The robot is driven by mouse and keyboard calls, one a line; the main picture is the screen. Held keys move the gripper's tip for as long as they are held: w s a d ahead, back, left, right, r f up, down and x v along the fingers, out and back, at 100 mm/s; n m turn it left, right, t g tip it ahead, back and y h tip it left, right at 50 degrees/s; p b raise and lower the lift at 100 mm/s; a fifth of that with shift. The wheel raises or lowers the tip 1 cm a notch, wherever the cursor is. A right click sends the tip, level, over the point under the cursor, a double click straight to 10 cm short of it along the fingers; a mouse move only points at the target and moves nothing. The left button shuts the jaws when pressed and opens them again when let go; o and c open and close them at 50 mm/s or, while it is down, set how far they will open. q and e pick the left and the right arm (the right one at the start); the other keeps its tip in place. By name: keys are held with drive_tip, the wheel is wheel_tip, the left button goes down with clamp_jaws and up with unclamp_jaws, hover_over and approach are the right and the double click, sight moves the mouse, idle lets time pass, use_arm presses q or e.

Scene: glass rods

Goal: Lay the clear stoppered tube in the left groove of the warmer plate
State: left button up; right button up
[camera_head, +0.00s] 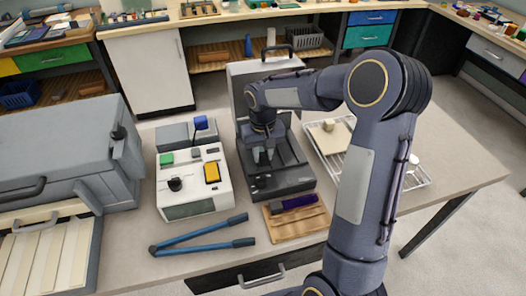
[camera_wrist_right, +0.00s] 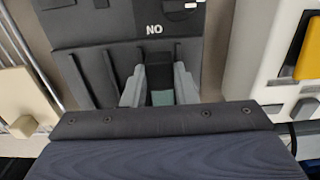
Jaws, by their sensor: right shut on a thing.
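The warmer plate (camera_head: 283,183) is a black device with a raised lid at the middle of the table. It also shows in the wrist view (camera_wrist_right: 95,38), with dark ridges on its bed. My right gripper (camera_head: 263,157) is low over the plate, pointing down. Its grey fingers (camera_wrist_right: 160,88) are shut on the clear stoppered tube, which is hard to make out; only a pale greenish patch shows between them. I cannot tell whether the tube touches a groove. My left gripper is not in view.
A white device (camera_head: 190,182) with a yellow button stands left of the plate. A wooden tray (camera_head: 297,224) with a dark purple piece is in front, beside blue-handled tongs (camera_head: 200,234). A wire rack (camera_head: 342,160) lies to the right. A grey case (camera_head: 65,150) fills the left.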

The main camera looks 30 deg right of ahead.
drive_tip(key=shift+f, duration=0.4)
idle(0.4)
drive_tip(key=o, duration=1.1)
drive_tip(key=shift+c, duration=0.2)
wheel_tip(320, 180, up, 7)
drive_tip(key=shift+r+b, duration=0.15)
drive_tip(key=shift+b, duration=0.3)
drive_tip(key=shift+s+r, duration=0.15)
drive_tip(key=shift+r, duration=0.25)
drive_tip(key=s+a+r+t+y, duration=0.1)
drive_tip(key=s+r+t, duration=0.1)
drive_tip(key=s, duration=0.5)
drive_tip(key=s+a+r+t+y, duration=0.1)
drive_tip(key=s+a+r, duration=0.15)
drive_tip(key=s, duration=0.45)
drive_tip(key=s+a+f+n+t+y, duration=0.1)
drive_tip(key=s+a+f+t, duration=0.1)
drive_tip(key=s, duration=0.8)
drive_tip(key=shift+s+a+f+t+y, duration=0.15)
drive_tip(key=shift+a+f+t+y, duration=0.25)
drive_tip(key=shift+a, duration=0.8)
